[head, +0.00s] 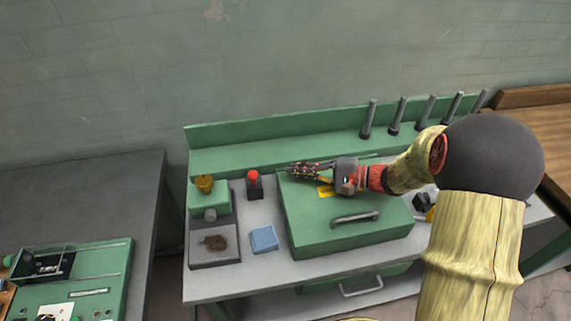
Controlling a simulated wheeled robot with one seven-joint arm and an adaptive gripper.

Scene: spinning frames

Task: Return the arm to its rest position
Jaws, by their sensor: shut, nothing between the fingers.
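My gripper (302,170) is shut and empty. It is above the far left part of a green box lid (310,222), pointing left. My arm reaches in from the right side of the picture, with a bamboo-like link and a dark round elbow. I cannot tell whether the fingertips touch the lid or hover over it.
The green box has a grey handle (355,218) and stands on a grey workbench (262,285). Left of it are a red-topped piece (253,182), a blue cloth (264,239) and a grey tray (214,262). Several grey pegs (397,115) stand along the back. A dark table (80,190) is at left.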

